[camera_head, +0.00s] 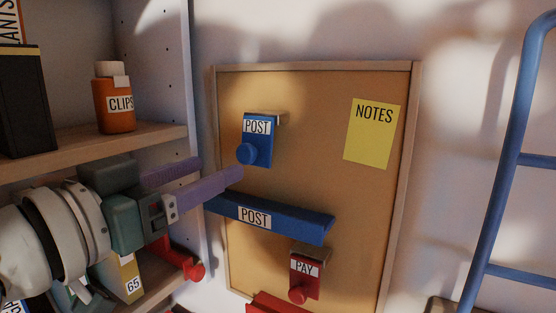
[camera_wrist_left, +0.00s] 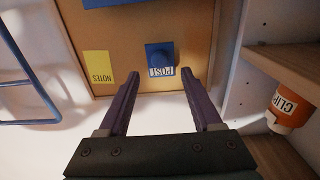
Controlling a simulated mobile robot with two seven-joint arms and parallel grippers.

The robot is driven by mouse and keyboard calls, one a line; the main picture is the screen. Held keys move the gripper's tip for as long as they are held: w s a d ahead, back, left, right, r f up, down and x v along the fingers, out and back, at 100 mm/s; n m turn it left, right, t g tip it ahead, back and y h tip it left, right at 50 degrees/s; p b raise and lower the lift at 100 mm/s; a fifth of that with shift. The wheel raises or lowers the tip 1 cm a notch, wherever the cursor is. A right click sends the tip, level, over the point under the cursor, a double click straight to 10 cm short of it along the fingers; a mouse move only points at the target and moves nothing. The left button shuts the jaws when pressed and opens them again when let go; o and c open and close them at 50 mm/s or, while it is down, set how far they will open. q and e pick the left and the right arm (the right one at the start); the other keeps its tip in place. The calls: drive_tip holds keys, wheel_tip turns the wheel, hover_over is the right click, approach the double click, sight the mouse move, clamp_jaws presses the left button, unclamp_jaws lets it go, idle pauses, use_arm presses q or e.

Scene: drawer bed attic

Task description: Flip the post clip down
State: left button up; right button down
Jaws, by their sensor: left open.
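The blue post clip (camera_head: 258,140) is mounted high on the cork board, with a POST label and a round blue knob at its lower end. Its flap hangs along the board below a small tan bracket. My left gripper (camera_head: 222,172) is open, its two purple fingers pointing at the board just left of and below the clip's knob. In the left wrist view the post clip (camera_wrist_left: 160,60) appears upside down beyond and between the open fingers (camera_wrist_left: 162,82), apart from them. My right gripper is in neither view.
A blue POST ledge (camera_head: 290,222) and a red PAY clip (camera_head: 303,278) are on the board below. A yellow NOTES sheet (camera_head: 373,133) is at upper right. A shelf with an orange CLIPS bottle (camera_head: 115,102) is left; a blue ladder (camera_head: 508,150) is right.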

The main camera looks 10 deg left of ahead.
sight(243, 156)
use_arm(q)
drive_tip(key=x, duration=0.6)
drive_tip(key=shift+w+d+p, duration=0.15)
drive_tip(key=shift+w+p, duration=0.2)
drive_tip(key=shift+p, duration=0.05)
drive_tip(key=shift+c, duration=0.3)
clamp_jaws()
